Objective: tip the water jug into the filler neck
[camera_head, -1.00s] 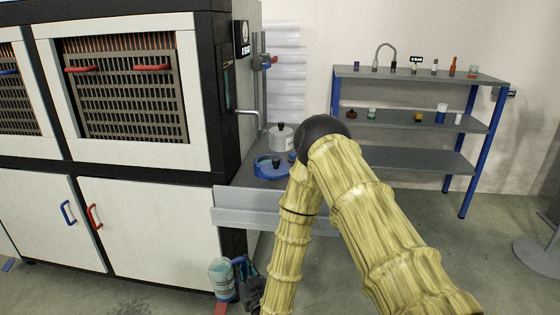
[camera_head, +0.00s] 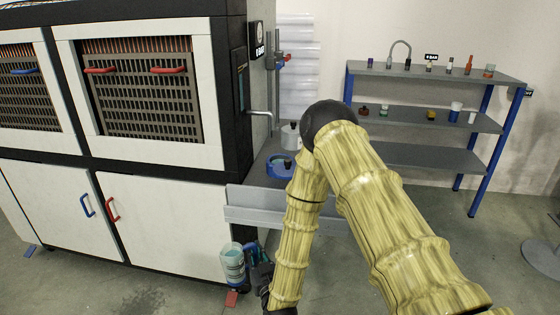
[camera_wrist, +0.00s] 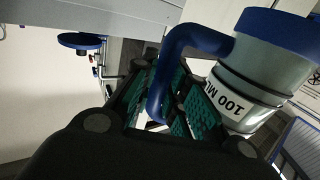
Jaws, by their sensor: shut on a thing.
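The water jug (camera_head: 233,264) is a clear, pale-blue vessel low in front of the cabinet's right corner in the head view, roughly upright. The wrist view shows its blue rim, a dark band and a "100 ML" label on the jug (camera_wrist: 240,98). My gripper (camera_wrist: 175,105) is shut on the jug's blue handle (camera_wrist: 195,38), between green ribbed pads. In the head view my gripper (camera_head: 255,274) is partly hidden beside the jug. A blue ring-shaped fitting (camera_head: 276,169) sits on the grey ledge; I cannot tell whether it is the filler neck.
The large white-and-black cabinet (camera_head: 160,215) stands left of the jug. The grey ledge (camera_head: 275,205) juts out above it. A pot (camera_head: 289,138) stands behind the blue fitting. Shelves (camera_head: 430,155) with small bottles stand at the back right.

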